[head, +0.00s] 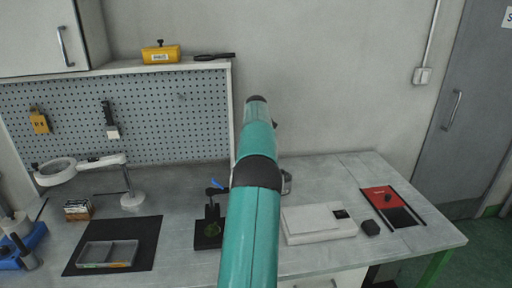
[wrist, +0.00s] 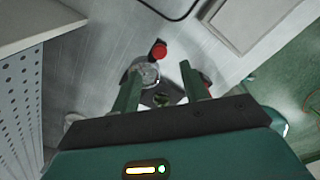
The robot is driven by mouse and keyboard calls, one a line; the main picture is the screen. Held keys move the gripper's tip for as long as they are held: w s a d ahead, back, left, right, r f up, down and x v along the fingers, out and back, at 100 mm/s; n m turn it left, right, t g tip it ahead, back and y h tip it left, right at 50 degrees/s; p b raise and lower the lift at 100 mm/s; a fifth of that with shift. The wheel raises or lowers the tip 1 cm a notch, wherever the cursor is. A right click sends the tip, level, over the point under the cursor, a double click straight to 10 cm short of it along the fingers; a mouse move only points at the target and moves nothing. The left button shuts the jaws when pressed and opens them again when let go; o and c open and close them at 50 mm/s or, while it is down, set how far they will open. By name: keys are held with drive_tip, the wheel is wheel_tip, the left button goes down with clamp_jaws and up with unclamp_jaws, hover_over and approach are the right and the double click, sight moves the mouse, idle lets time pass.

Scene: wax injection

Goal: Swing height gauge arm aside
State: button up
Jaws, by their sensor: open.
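My gripper (wrist: 160,70) is open, its two dark green fingers apart with nothing clamped between them. In the wrist view a round, clear-faced dial (wrist: 146,70) lies by the left finger, with a red knob (wrist: 159,50) just above it. A small greenish part (wrist: 161,99) shows low between the fingers, partly hidden. In the head view my arm hides the gripper and most of what is behind it. A small black stand (head: 209,236) with a blue-tipped lever (head: 216,184) and a green piece on its base stands left of my arm. I cannot tell which part is the gauge arm.
A white flat device (head: 318,224) and a red-and-black tray (head: 393,207) lie to the right. A black mat (head: 150,233) with a grey tray (head: 108,254) and a magnifier lamp (head: 131,197) are at the left. A pegboard (head: 150,115) stands behind.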

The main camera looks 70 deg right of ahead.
wheel_tip(320, 180, up, 6)
drive_tip(key=shift+r, duration=0.25)
idle(0.5)
